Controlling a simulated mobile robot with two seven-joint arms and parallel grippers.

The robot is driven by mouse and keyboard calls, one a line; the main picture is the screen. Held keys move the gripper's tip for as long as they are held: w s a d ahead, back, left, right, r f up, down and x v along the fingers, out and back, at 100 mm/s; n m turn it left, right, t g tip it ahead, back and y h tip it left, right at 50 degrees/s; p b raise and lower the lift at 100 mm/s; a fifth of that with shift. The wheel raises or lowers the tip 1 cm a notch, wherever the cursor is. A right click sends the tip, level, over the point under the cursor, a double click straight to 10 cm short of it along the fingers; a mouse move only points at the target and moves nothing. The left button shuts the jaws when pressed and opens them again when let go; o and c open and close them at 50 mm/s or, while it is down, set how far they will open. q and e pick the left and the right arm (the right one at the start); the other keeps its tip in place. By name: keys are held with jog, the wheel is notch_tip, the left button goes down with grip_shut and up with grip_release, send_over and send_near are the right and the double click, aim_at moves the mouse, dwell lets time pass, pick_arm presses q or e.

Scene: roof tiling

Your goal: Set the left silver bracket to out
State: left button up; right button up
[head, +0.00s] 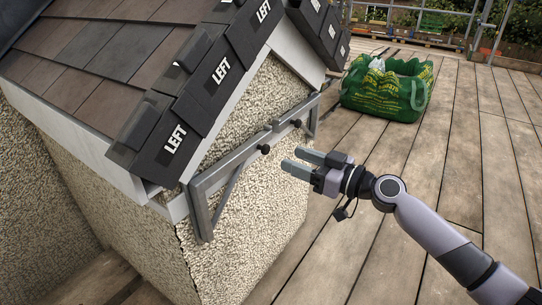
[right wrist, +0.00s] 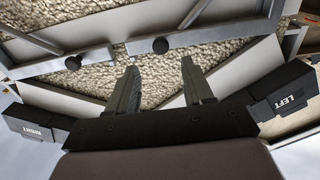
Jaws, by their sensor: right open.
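The left silver bracket (head: 233,165) is a triangular frame with a flat top bar, an upright at the near wall corner and a diagonal brace. It lies along the pebbled gable wall. A black knob (head: 265,149) sits near its far end. My right gripper (head: 291,159) is open and empty, out from the wall beside that knob, apart from it. In the right wrist view the same bracket (right wrist: 225,31) spans the upper right, and its knob (right wrist: 160,45) shows between and just past the two fingertips (right wrist: 160,63). My left gripper is not in view.
A second silver bracket (head: 310,112) with its own knob (head: 297,123) continues along the wall. Roof tiles marked LEFT (head: 220,72) overhang above. A green bag (head: 388,88) stands on the plank deck (head: 440,150), which is clear around my right arm.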

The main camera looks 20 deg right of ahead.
aim_at(268, 149)
jog(key=shift+x, duration=3.35)
jog(key=shift+s, duration=0.1)
grip_shut()
